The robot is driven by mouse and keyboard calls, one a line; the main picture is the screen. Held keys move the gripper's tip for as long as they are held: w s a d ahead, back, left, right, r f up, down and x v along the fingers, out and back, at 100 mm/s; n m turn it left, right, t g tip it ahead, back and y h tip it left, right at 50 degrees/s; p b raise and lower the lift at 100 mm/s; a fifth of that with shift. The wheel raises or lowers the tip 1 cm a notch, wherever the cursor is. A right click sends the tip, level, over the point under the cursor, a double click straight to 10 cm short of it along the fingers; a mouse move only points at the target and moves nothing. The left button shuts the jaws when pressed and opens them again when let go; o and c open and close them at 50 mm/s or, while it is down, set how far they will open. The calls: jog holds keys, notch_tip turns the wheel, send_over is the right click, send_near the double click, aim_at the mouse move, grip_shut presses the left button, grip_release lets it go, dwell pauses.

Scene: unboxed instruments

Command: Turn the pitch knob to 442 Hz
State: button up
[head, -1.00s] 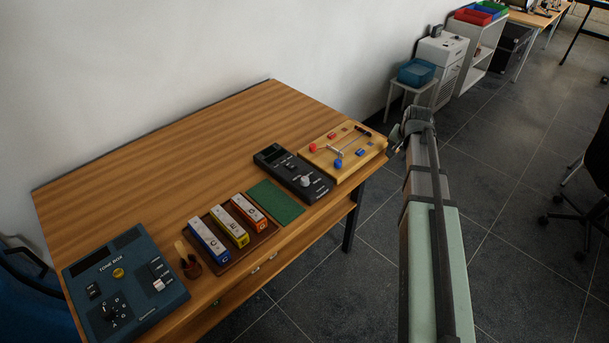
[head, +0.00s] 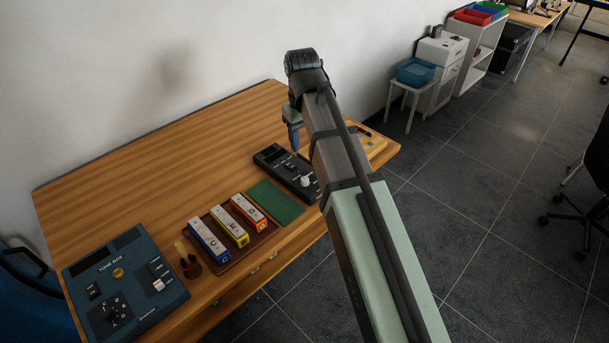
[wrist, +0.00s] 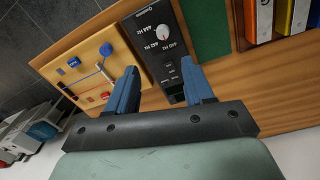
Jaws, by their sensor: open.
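The black device (head: 270,156) lies on the wooden table between a green mat and a wooden board. Its white knob (head: 306,181) shows just left of my arm in the head view. In the wrist view the white knob (wrist: 162,31) sits near the top, with "Hz" labels around it; where its pointer stands is too small to tell. My gripper (wrist: 160,70) is open and empty, its two blue fingers spread over the device, apart from the knob. In the head view the fingers hang above the table, behind the knob.
The wooden board (wrist: 80,75) with red and blue knobs is beside the device, mostly behind my arm in the head view. The green mat (head: 275,202), a tray of coloured bars (head: 216,267) and a blue tone box (head: 130,316) lie to the left. The table's back is clear.

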aim_at(305, 179)
notch_tip(305, 179, down, 14)
jog(key=shift+s+r, duration=0.1)
jog(key=shift+r, duration=0.15)
dwell(0.6)
grip_shut()
dwell(0.6)
